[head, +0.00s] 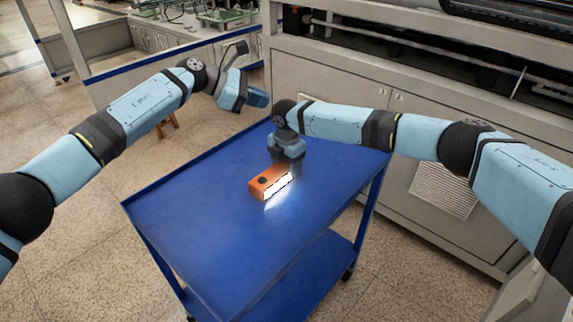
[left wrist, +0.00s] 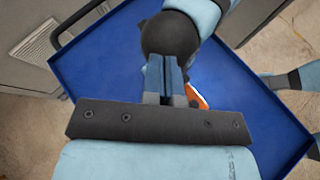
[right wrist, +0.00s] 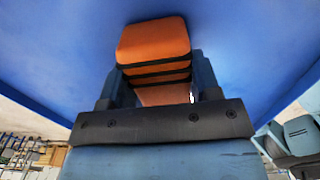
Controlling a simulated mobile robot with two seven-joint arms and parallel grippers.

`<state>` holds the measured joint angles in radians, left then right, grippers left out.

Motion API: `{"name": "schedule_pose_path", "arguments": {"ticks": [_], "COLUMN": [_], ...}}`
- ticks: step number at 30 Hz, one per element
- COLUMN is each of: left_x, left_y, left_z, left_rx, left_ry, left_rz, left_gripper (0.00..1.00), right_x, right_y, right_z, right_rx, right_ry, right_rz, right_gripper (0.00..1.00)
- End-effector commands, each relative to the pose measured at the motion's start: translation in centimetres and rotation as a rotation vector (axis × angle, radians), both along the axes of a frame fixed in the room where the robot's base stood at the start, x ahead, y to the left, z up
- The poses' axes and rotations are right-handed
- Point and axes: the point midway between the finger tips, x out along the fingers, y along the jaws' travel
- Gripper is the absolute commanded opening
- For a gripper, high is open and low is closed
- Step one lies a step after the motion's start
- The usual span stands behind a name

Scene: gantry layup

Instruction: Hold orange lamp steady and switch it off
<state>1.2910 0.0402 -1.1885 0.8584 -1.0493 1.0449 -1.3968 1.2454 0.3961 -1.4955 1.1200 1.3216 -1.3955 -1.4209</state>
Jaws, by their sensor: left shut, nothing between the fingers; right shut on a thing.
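The orange lamp (head: 257,188) sits on the blue cart top. A dark round spot (head: 265,181) shows on its upper face. Its front face glows white and throws a bright patch on the cart. My right gripper (head: 289,168) points down at the lamp's far end and is shut on it. The right wrist view shows the lamp (right wrist: 153,42) between the fingers (right wrist: 155,88). My left gripper (head: 257,97) is shut and empty, raised beyond the cart's far left edge. In the left wrist view its fingers (left wrist: 166,76) are together, and the lamp (left wrist: 198,95) is partly hidden behind them.
The blue cart (head: 190,218) has a raised rim and is otherwise clear on top. Grey cabinets (head: 330,80) stand close behind it and to the right. A blue-edged bench (head: 130,65) stands at the back left. Speckled floor is open on the left.

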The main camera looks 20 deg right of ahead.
Motion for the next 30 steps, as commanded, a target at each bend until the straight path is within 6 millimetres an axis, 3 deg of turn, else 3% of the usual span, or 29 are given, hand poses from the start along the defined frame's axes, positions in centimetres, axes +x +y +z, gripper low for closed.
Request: {"name": "schedule_pose_path", "arguments": {"ticks": [1, 3, 6, 10, 14, 18, 23, 30], "left_x": [-0.2, 0.3, 1.5, 3.6, 5.6, 5.9, 4.3, -1.9], "left_y": [-1.4, -2.4, -2.6, -1.3, 1.1, 2.2, 2.6, 2.0], "left_z": [1.1, 3.3, 6.1, 8.5, 9.0, 7.0, 2.8, -3.6], "left_rx": [-0.114, -0.276, -0.492, -0.739, -0.937, -1.057, -1.073, -0.854], "left_ry": [0.055, 0.149, 0.310, 0.564, 0.856, 1.200, 1.607, 2.117], "left_rz": [0.061, 0.173, 0.334, 0.550, 0.768, 0.989, 1.252, 1.637], "left_gripper": [0.00, 0.00, 0.00, 0.00, 0.00, 0.00, 0.00, 0.00], "right_x": [0.0, 0.0, 0.0, 0.0, 0.0, 0.0, 0.0, 0.0], "right_y": [0.0, 0.0, 0.0, 0.0, 0.0, 0.0, 0.0, 0.0], "right_z": [0.0, 0.0, 0.0, 0.0, 0.0, 0.0, 0.0, 0.0], "right_rx": [0.001, 0.001, 0.001, 0.001, 0.001, 0.001, 0.001, 0.001], "right_ry": [-0.001, -0.001, -0.001, -0.001, -0.001, -0.001, -0.001, -0.001], "right_rz": [0.000, 0.000, 0.000, 0.000, 0.000, 0.000, 0.000, 0.000], "right_gripper": [0.28, 0.28, 0.28, 0.28, 0.28, 0.28, 0.28, 0.28]}}
